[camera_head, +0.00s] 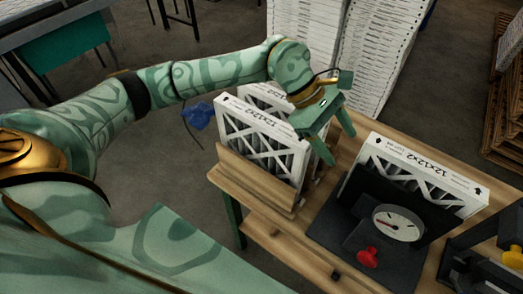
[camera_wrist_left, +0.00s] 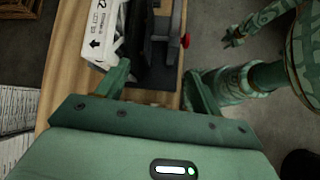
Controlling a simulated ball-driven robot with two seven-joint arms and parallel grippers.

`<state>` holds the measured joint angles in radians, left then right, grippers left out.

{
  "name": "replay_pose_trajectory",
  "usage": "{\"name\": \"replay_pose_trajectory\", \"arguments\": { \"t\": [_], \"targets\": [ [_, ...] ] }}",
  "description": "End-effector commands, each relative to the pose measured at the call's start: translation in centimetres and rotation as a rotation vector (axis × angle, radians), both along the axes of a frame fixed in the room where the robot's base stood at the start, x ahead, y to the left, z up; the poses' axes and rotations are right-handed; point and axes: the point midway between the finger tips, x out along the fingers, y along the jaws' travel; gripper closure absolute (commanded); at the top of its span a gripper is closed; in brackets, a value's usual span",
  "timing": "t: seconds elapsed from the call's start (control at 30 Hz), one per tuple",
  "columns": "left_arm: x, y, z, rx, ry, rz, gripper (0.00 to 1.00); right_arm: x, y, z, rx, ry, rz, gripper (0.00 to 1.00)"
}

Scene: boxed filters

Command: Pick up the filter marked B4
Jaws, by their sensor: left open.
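White-framed pleated filters marked 12x12x2 stand upright on the bench. One filter (camera_head: 262,122) leans in a wooden holder (camera_head: 252,178), with another filter (camera_head: 262,92) partly seen behind it. A third filter (camera_head: 428,174) stands in a black gauge fixture (camera_head: 340,222). I can read no B4 mark on any of them. My left gripper (camera_head: 338,143) is open and empty, just right of the holder's filters. It also shows in the left wrist view (camera_wrist_left: 160,92), with a filter (camera_wrist_left: 98,35) beyond it. My right gripper (camera_wrist_left: 236,34) appears small there, its jaws unclear.
The fixture carries a round dial (camera_head: 398,223) and a red knob (camera_head: 368,257). Tall stacks of white filters (camera_head: 345,55) stand behind the wooden bench (camera_head: 290,235). A black stand (camera_head: 470,275) with yellow parts is at the right. Bare wood lies between holder and fixture.

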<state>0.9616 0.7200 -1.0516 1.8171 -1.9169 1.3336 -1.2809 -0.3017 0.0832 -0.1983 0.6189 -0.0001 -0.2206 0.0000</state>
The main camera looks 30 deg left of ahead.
Motion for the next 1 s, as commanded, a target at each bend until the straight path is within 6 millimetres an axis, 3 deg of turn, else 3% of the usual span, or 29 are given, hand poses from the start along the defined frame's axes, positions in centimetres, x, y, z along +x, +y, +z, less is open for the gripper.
{"name": "replay_pose_trajectory", "arguments": {
  "t": [0.03,0.1,0.2,0.3,0.43,0.8,1.0],
  "targets": [
    [1.7,4.2,-0.2,0.182,-0.026,0.0,0.34,0.1,0.2,0.0,0.003,-0.001,-0.001,0.64],
    [3.1,9.7,0.0,0.397,-0.021,0.014,0.34,0.1,0.4,0.0,0.005,-0.002,-0.001,0.64],
    [4.0,15.7,1.4,0.603,0.012,0.061,0.34,0.2,0.7,0.0,0.009,-0.003,-0.002,0.64],
    [4.2,19.1,2.7,0.712,0.047,0.104,0.34,0.2,0.8,0.0,0.011,-0.004,-0.002,0.64],
    [4.1,20.6,2.2,0.759,0.072,0.125,0.34,0.2,0.8,0.1,0.011,-0.005,-0.001,0.64],
    [4.0,20.5,-6.2,0.758,0.074,0.125,0.34,0.3,0.3,0.7,0.004,-0.005,0.001,0.64],
    [4.0,20.5,-7.9,0.757,0.071,0.126,0.34,0.3,0.3,0.9,0.004,-0.005,0.001,0.64]
  ]
}}
